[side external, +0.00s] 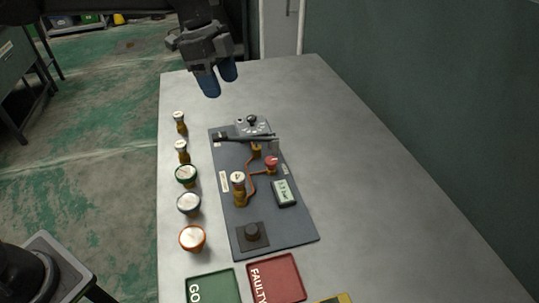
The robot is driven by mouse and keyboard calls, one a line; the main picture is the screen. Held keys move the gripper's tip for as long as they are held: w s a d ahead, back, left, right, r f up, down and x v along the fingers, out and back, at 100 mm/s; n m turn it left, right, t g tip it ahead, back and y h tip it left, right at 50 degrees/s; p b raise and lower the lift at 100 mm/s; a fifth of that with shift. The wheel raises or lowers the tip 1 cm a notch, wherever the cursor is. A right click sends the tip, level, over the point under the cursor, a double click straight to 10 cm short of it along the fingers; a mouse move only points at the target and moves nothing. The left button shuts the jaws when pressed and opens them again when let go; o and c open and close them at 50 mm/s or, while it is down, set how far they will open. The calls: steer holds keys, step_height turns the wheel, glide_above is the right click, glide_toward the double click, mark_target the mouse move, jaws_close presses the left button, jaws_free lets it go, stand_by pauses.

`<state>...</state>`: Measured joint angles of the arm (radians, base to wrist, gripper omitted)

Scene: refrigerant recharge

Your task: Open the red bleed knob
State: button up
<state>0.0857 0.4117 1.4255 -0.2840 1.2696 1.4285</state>
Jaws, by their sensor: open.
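The red bleed knob (271,161) stands on the dark panel (296,228), on the right side of the copper pipe. Its turn position is too small to tell. My gripper (218,86), with blue fingertips, hangs above the far left part of the grey table, beyond the panel's far edge and apart from the knob. Its two fingers are apart and nothing shows between them.
A small display (284,193), a brass canister (239,189) and a black knob (252,232) are on the panel. Several capped containers (188,203) line its left. A green tray (213,287) and red tray (277,279) lie in front. The table's right side is clear.

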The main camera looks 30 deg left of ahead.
mark_target(270, 160)
steer(key=w+d+f+m+g+h, duration=0.15)
steer(key=w+d+f+m, duration=0.25)
steer(key=w+f+m, duration=0.4)
steer(key=s+d+f, duration=0.1)
steer(key=f, duration=0.3)
steer(key=s+d+f+n, duration=0.1)
steer(key=d+f, duration=0.1)
steer(key=f, duration=0.2)
steer(key=s+d+f+n, duration=0.1)
steer(key=f, duration=0.4)
steer(key=shift+s+d+f+y, duration=0.1)
steer(key=shift+s+d+y, duration=0.1)
steer(key=shift+d+y, duration=0.15)
steer(key=shift+c, duration=0.4)
steer(key=c, duration=0.8)
steer(key=n+t, duration=0.1)
steer(key=n, duration=0.3)
steer(key=shift+n, duration=0.3)
steer(key=shift+c, duration=0.2)
steer(key=o, duration=0.9)
steer(key=shift+s, duration=0.1)
